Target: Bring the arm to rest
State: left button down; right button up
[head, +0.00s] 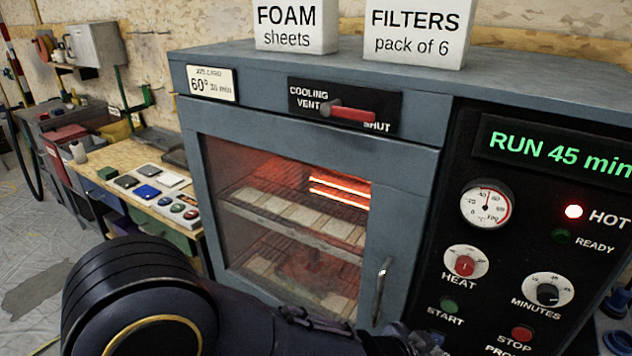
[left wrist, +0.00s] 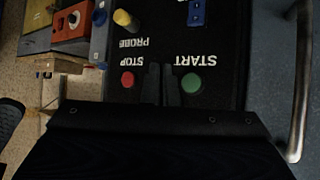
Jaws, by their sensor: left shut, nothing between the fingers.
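My left arm crosses the bottom of the head view, and my left gripper (head: 425,342) is partly cut off at the lower edge, in front of the oven's control panel. In the left wrist view the left gripper (left wrist: 160,85) has its two dark fingers together with nothing between them. They lie between the green START button (left wrist: 191,83) and the red STOP button (left wrist: 127,79); I cannot tell whether they touch the panel. My right gripper is not in view.
The grey oven (head: 290,150) has a closed glass door with a metal handle (head: 381,291) close to my gripper. Its display (head: 560,150) reads RUN 45 min and the red HOT lamp (head: 573,211) is lit. A wooden bench (head: 110,160) with small items stands left.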

pick_arm(q)
jog(key=w+a+r+n+t+y, duration=0.15)
jog(key=a+r+n, duration=0.25)
jog(key=a, duration=0.8)
jog(key=w+a+r+n+y, duration=0.2)
jog(key=a+r+n, duration=0.1)
jog(key=a, duration=1)
jog(key=s+a+f+n+y, duration=0.1)
jog(key=s+a+n, duration=0.6)
jog(key=s+a, duration=0.9)
jog(key=shift+s+a+g+y, duration=0.2)
jog(key=shift+a+g+y, duration=0.2)
jog(key=shift+y, duration=0.25)
jog(key=shift+d, duration=0.1)
